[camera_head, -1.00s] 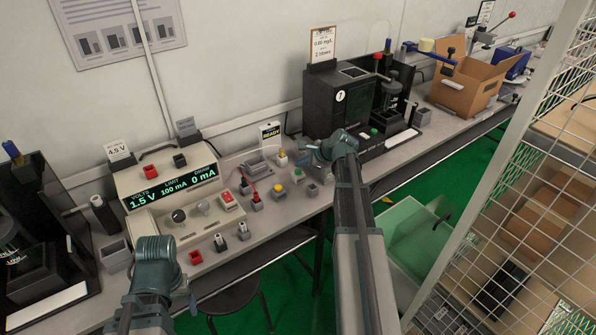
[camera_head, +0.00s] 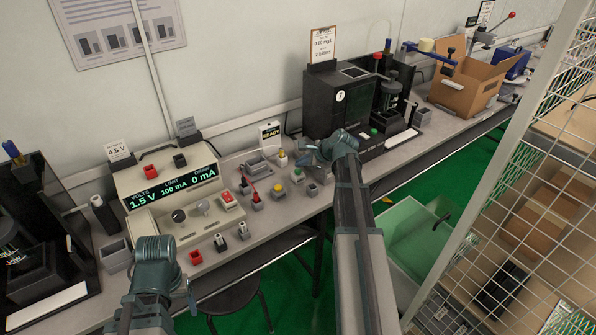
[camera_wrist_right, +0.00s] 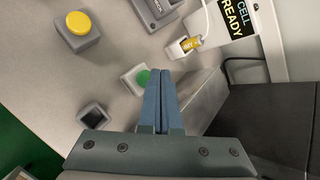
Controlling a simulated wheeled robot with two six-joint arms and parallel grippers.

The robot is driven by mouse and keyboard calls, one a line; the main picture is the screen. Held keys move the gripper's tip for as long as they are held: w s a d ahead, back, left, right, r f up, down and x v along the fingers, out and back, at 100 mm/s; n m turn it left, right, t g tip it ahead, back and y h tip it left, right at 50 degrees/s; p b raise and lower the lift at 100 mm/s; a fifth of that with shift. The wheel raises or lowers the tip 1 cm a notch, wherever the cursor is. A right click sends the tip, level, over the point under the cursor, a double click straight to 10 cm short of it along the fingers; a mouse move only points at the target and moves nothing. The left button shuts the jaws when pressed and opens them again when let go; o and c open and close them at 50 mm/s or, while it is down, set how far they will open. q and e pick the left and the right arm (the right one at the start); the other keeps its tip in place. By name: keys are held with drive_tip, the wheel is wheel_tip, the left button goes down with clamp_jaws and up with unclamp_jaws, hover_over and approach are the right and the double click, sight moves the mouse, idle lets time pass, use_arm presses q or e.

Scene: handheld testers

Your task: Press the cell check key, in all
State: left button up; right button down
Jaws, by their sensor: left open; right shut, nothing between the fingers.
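A small grey block with a round green button (camera_head: 298,173) stands on the bench, right of the power supply. It also shows in the right wrist view (camera_wrist_right: 142,77). I cannot read a label that names the cell check key. My right gripper (camera_wrist_right: 162,75) is shut and empty, its fingertips over or just beside the green button and partly hiding it. Contact cannot be told. In the head view the right gripper (camera_head: 304,158) is just above and right of the block. My left gripper (camera_head: 190,295) is open at the bench's front edge, away from the button.
A yellow button block (camera_head: 278,190) stands close by on the left. A CELL READY sign (camera_head: 270,134) and a yellow-tipped plug (camera_wrist_right: 190,43) are behind. A black tester (camera_head: 338,110) stands to the right. The power supply (camera_head: 150,185) is left.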

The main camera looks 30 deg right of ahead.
sight(301, 173)
drive_tip(key=shift+f, duration=0.15)
drive_tip(key=shift+f+b, duration=0.3)
drive_tip(key=shift+b, duration=0.1)
drive_tip(key=shift+f+b, duration=0.45)
drive_tip(key=shift+b, duration=0.05)
idle(0.5)
idle(0.4)
drive_tip(key=shift+r+p, duration=0.95)
wheel_tip(301, 173, up, 5)
drive_tip(key=p, duration=0.5)
